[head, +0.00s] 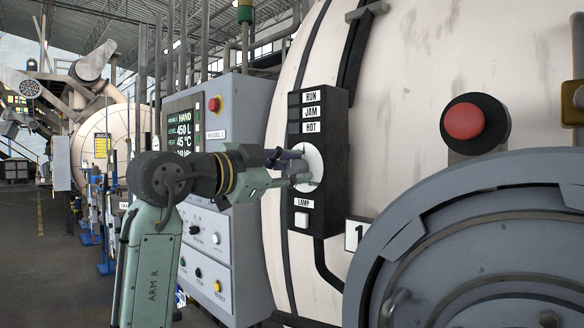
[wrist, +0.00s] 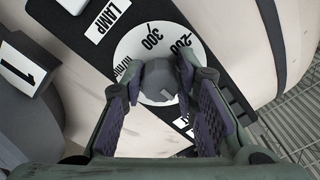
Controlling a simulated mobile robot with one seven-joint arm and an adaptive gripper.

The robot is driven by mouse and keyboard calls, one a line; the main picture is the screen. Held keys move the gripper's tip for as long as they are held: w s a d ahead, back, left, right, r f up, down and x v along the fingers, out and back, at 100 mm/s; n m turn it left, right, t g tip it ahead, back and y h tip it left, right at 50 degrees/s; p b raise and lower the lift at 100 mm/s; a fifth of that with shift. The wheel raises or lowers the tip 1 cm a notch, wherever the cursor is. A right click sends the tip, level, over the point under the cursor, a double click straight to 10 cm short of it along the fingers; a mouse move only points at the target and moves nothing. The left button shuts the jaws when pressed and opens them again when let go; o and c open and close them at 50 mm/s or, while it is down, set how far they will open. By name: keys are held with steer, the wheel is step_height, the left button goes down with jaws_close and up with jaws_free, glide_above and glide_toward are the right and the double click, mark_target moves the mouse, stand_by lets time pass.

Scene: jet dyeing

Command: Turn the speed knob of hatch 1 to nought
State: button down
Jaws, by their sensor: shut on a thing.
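The speed knob (wrist: 158,82) is a grey round knob at the middle of a white dial (wrist: 140,40) in the wrist view. The dial shows the figures 300 and 200 and part of a unit marking. My gripper (wrist: 160,78) is shut on the knob, one finger on either side. In the head view my gripper (head: 296,168) reaches the white dial (head: 314,163) on a black panel (head: 335,155) from the left, and its fingers hide the knob. The rest of the dial's scale is hidden, and I cannot read the knob's setting clearly.
RUN, JAM and HOT labels sit above the dial, with a LAMP label (head: 304,203) and white button (head: 302,219) below. A plate marked 1 (head: 354,235), a red button (head: 464,121) and the round hatch (head: 480,250) are to the right. A grey control cabinet (head: 236,140) stands left.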

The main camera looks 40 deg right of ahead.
stand_by(0.4)
steer(key=c, duration=1.3)
jaws_free()
steer(key=shift+a, duration=0.1)
steer(key=a, duration=0.8)
steer(key=s+a, duration=0.1)
steer(key=a, duration=0.2)
steer(key=shift+a, duration=0.4)
